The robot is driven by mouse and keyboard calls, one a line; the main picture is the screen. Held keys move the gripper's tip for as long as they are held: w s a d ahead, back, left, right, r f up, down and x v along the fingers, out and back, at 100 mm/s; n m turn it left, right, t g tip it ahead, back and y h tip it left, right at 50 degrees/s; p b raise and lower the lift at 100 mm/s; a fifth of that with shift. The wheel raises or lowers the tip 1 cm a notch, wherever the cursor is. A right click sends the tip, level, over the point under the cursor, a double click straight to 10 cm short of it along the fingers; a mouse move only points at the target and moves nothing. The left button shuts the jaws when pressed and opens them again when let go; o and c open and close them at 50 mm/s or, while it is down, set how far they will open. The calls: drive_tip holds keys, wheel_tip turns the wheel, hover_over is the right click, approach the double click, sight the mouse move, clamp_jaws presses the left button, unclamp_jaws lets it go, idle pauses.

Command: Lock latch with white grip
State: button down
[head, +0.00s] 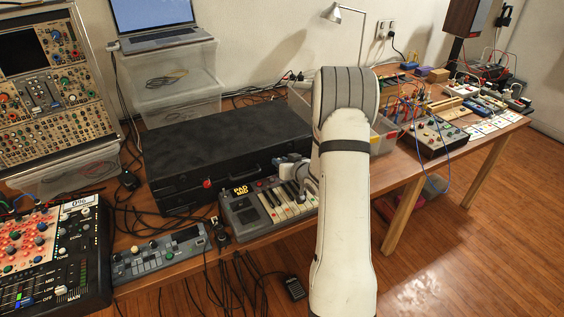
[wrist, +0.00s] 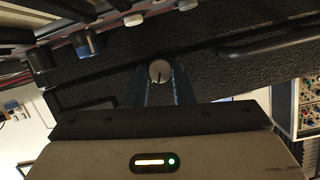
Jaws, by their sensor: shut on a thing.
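A closed black case (head: 225,140) lies on the wooden table, its front side facing my arm. My gripper (head: 284,164) is at the right part of that front side. In the wrist view my gripper (wrist: 160,80) has its two dark fingers on either side of a round white grip (wrist: 159,71) and is shut on it. The grip has a dark mark on its face. The case front (wrist: 215,55) fills the middle of the wrist view. The white grip is hidden or too small to tell in the head view. A second latch with a red grip (head: 207,184) is farther left.
The case handle (head: 252,171) sits between the two latches; it also shows in the wrist view (wrist: 270,43). A small keyboard (head: 268,207) stands close below my gripper. A mixer (head: 55,255) and a grey device (head: 160,254) are at left, with loose cables around.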

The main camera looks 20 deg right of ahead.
drive_tip(key=shift+d+m+t+y+p, duration=0.15)
drive_tip(key=shift+m+y+p, duration=0.2)
drive_tip(key=shift+m, duration=0.4)
drive_tip(key=shift+d+m+t+y+p, duration=0.2)
drive_tip(key=shift+m+y, duration=0.25)
drive_tip(key=shift+m, duration=0.3)
drive_tip(key=shift+a, duration=0.15)
drive_tip(key=c, duration=1.2)
unclamp_jaws()
drive_tip(key=shift+c, duration=0.2)
drive_tip(key=v, duration=0.7)
drive_tip(key=shift+s+r+b, duration=0.1)
drive_tip(key=shift+s+b, duration=0.2)
